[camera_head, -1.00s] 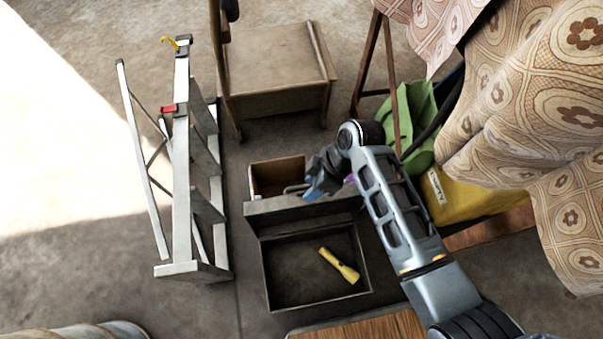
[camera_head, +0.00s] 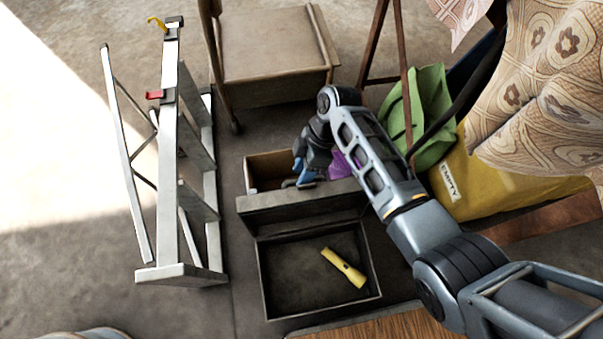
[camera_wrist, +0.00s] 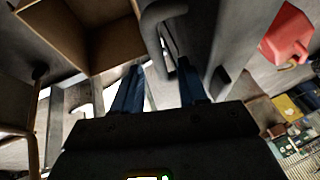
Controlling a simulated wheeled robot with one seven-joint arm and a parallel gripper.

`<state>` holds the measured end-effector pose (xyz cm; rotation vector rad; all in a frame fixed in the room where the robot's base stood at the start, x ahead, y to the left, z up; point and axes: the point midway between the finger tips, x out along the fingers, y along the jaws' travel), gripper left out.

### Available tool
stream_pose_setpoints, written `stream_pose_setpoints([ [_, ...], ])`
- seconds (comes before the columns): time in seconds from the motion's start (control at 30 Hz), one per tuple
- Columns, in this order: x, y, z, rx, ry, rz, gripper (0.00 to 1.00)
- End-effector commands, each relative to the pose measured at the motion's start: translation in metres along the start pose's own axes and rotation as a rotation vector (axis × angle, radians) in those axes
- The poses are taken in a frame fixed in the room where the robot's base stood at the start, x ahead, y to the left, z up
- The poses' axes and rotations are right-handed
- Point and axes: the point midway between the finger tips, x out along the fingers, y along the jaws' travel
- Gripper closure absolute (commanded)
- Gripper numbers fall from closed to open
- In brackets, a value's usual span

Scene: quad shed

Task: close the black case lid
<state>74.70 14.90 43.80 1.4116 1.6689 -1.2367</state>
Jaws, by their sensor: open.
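The black case stands open on the floor; its lower tray (camera_head: 264,285) holds a yellow flashlight (camera_head: 343,267). Its lid (camera_head: 290,210) stands raised along the back edge. A grey handle shows behind the lid's top edge, and in the wrist view the handle (camera_wrist: 155,38) is a bent bar just beyond the fingertips. My gripper (camera_head: 304,174) is at the far side of the lid, close to the handle. In the wrist view my gripper (camera_wrist: 160,85) has its two blue fingers apart with nothing held. Whether a finger touches the handle or lid, I cannot tell.
An open brown box (camera_head: 262,168) stands right behind the lid, with a purple thing (camera_head: 341,165) near it. A stepladder (camera_head: 180,190) stands left. A green bag (camera_head: 432,115) and a yellow bag (camera_head: 480,180) are right. A wooden board (camera_head: 385,328) lies in front.

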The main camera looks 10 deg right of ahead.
Motion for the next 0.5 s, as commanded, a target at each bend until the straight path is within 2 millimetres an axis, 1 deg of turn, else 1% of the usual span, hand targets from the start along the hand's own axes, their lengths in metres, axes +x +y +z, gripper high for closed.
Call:
stream_pose_setpoints([
  [0.03, 0.0055, 0.0001, 0.0004, 0.000, 0.000, -0.001, 0.58],
  [0.1, 0.0087, 0.0001, 0.0002, 0.000, 0.000, 0.000, 0.58],
  [0.4, 0.0102, -0.0001, -0.0002, 0.000, 0.000, 0.001, 0.58],
  [0.5, 0.0101, -0.0001, -0.0002, 0.000, 0.000, 0.001, 0.67],
])
